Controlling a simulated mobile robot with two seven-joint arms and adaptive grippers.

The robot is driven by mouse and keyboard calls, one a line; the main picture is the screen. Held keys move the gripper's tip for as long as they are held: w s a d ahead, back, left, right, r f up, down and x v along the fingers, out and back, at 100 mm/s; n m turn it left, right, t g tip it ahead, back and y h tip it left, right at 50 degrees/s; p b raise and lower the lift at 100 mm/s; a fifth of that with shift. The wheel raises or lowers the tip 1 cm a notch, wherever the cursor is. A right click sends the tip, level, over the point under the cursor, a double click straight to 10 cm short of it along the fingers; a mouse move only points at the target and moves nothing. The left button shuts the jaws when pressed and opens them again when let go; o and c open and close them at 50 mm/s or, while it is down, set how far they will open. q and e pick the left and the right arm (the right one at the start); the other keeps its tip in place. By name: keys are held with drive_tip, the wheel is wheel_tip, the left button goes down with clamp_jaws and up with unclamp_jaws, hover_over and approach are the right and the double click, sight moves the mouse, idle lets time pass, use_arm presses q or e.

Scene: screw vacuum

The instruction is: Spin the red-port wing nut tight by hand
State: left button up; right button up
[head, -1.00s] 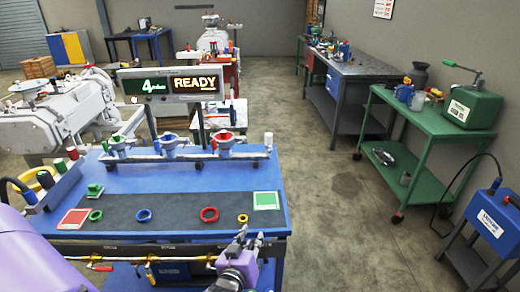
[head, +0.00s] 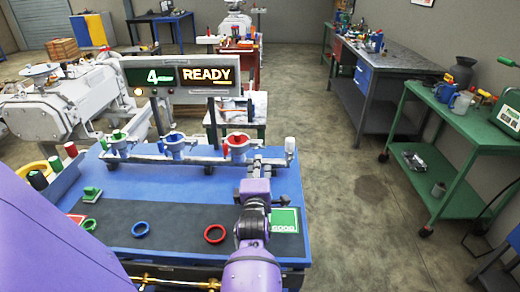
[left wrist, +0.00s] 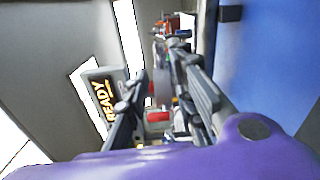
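The red port (head: 238,155), with its red wing nut (head: 238,141) on top, is the rightmost of three ports on the rail at the back of the blue table (head: 150,185). My left gripper (head: 267,160) reaches forward over the table, just right of and slightly nearer than the port, apparently clear of it. In the left wrist view its fingers (left wrist: 160,100) are apart. Red and grey parts show between or beyond them; I cannot tell whether these include the wing nut. My right gripper is not in view.
The sign reading "4" and "READY" (head: 181,75) stands above the rail. Blue (head: 140,229) and red (head: 214,233) rings lie on the dark mat. A green "GOOD" pad (head: 284,221) is right of my arm. A white-capped post (head: 291,146) stands at the rail's right end.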

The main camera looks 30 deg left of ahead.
sight(259, 148)
use_arm(q)
drive_tip(key=x, duration=0.7)
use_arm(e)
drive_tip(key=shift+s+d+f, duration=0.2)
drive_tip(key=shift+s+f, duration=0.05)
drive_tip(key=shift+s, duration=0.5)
use_arm(q)
drive_tip(key=shift+r, duration=0.1)
clamp_jaws()
